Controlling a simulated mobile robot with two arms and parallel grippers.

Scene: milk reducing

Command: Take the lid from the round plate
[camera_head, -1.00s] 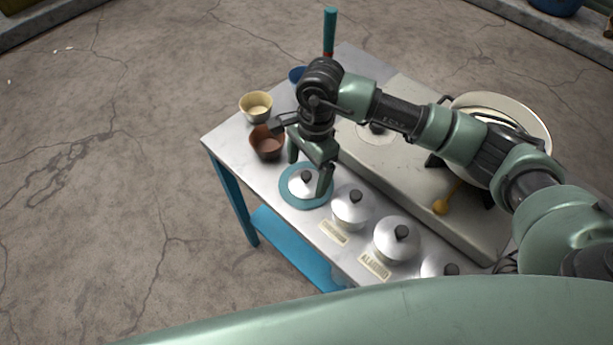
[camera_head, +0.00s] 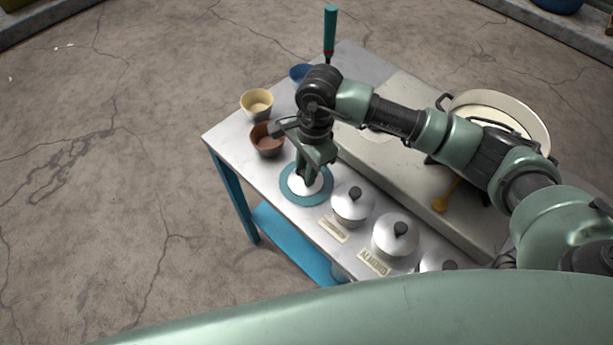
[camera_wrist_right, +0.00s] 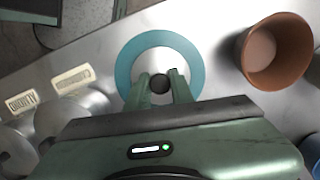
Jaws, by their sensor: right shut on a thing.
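The round plate (camera_head: 288,191) is a flat disc with a teal rim at the left part of the table. It also shows in the right wrist view (camera_wrist_right: 127,62). A silver lid (camera_head: 318,185) with a dark knob (camera_wrist_right: 159,83) rests on the middle of the plate. My right gripper (camera_head: 307,179) reaches down from above and is shut on the lid's knob. In the right wrist view its two fingers (camera_wrist_right: 160,88) stand on either side of the knob. My left gripper is not in view.
Lidded silver pots (camera_head: 350,207) stand in a row right of the plate, with labels (camera_head: 374,262) in front. A brown bowl (camera_head: 267,143) and a cream bowl (camera_head: 257,105) stand behind. A large pan (camera_head: 535,125) and a yellow-tipped utensil (camera_head: 441,204) are at the right.

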